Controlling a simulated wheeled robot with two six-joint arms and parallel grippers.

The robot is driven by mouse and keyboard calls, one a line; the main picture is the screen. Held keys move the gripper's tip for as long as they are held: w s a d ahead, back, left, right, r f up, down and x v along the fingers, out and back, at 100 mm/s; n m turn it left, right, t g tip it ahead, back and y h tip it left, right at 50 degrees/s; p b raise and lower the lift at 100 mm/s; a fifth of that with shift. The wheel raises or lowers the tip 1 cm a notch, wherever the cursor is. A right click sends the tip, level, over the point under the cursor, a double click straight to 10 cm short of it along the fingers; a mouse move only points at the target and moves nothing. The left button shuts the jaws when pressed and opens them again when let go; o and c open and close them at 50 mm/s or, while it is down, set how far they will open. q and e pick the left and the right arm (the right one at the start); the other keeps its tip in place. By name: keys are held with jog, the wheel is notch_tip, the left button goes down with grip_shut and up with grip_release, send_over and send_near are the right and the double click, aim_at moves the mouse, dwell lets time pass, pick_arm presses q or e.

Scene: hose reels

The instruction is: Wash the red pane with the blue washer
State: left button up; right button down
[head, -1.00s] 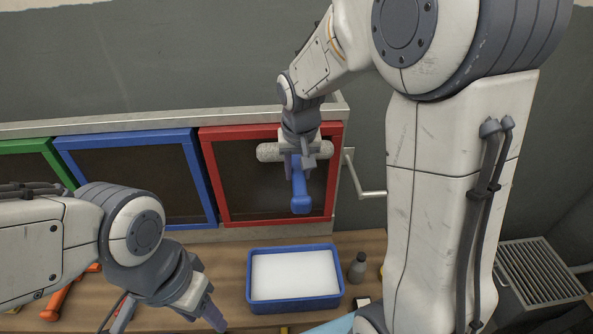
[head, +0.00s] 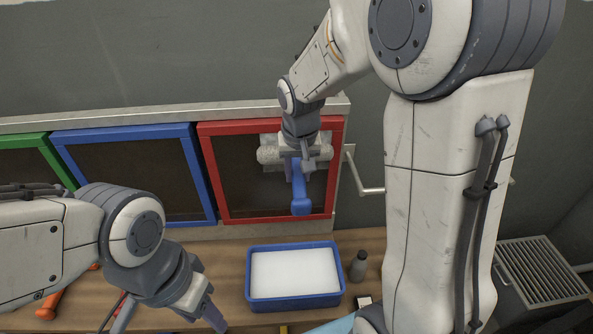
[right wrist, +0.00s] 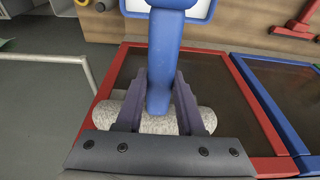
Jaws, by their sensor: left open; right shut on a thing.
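The red pane (head: 240,190), a dark panel in a red frame, stands upright behind the bench, and also shows in the right wrist view (right wrist: 235,110). My right gripper (head: 302,168) is shut on the blue washer (head: 301,200), around its blue handle (right wrist: 165,50). The washer's fuzzy grey-white roller head lies across the upper right of the pane; I cannot tell whether it touches. A pale patch shows on the pane around the head. My left gripper (head: 210,310) is open and empty, low at the left, over the bench front.
A blue tray (head: 295,303) of white liquid or foam sits on the wooden bench below the red pane. A small grey bottle (head: 358,267) stands right of it. A blue pane (head: 207,185) and a green pane (head: 45,150) stand to the left.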

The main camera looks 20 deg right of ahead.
jog(key=s+b+x, duration=0.2)
jog(key=b+x, duration=0.4)
jog(key=x, duration=0.3)
jog(key=s+a+f+b+x, duration=0.1)
jog(key=s+b+x, duration=0.1)
jog(key=b+x, duration=0.5)
jog(key=shift+b+x, duration=0.3)
jog(key=shift+x, duration=0.65)
dwell(0.5)
jog(key=s+b+x, duration=0.1)
jog(key=b+x, duration=0.4)
jog(key=x, duration=0.1)
jog(key=shift+s+f, duration=0.25)
jog(key=shift+f, duration=0.2)
jog(key=shift+a, duration=0.1)
jog(key=s+a+b, duration=0.1)
jog(key=s+a, duration=0.1)
jog(key=s, duration=0.4)
jog(key=shift+s, duration=0.35)
